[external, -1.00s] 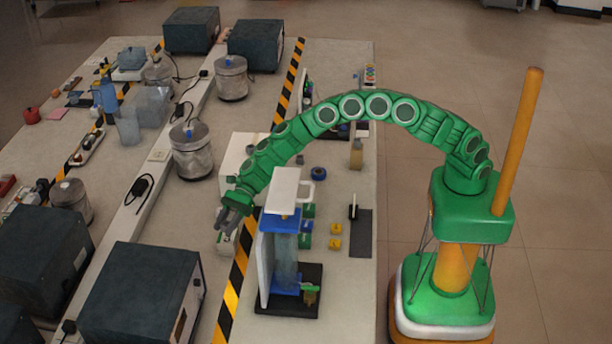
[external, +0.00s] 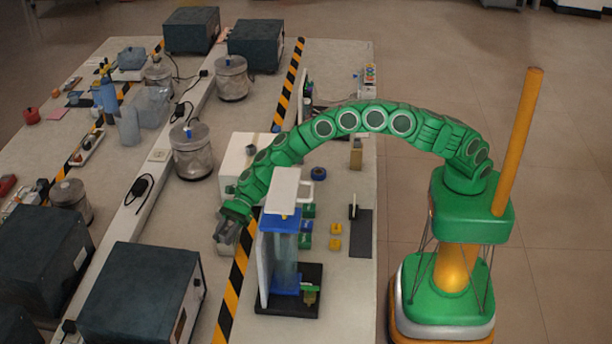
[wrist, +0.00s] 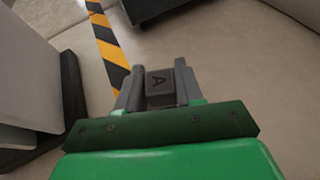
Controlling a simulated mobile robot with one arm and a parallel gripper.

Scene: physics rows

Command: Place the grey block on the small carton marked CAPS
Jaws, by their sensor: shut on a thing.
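The grey block (wrist: 161,87), marked with a dark letter A, is between the two grey fingers of my gripper (wrist: 157,76) in the wrist view. My gripper is shut on it. In the external view my gripper (external: 227,237) points down beside the striped tape, left of the blue-and-white stand. A pale edge shows low by the fingers there, too small and covered to identify. I cannot make out the CAPS marking in either current view, so I cannot tell how the block stands to the carton.
A tall blue-and-white stand (external: 284,252) on a black base is close to the right of my gripper. A large white box (external: 239,153) stands behind my arm. A dark boxy unit (external: 138,297) is at the front left. Yellow blocks (external: 335,237) lie farther right.

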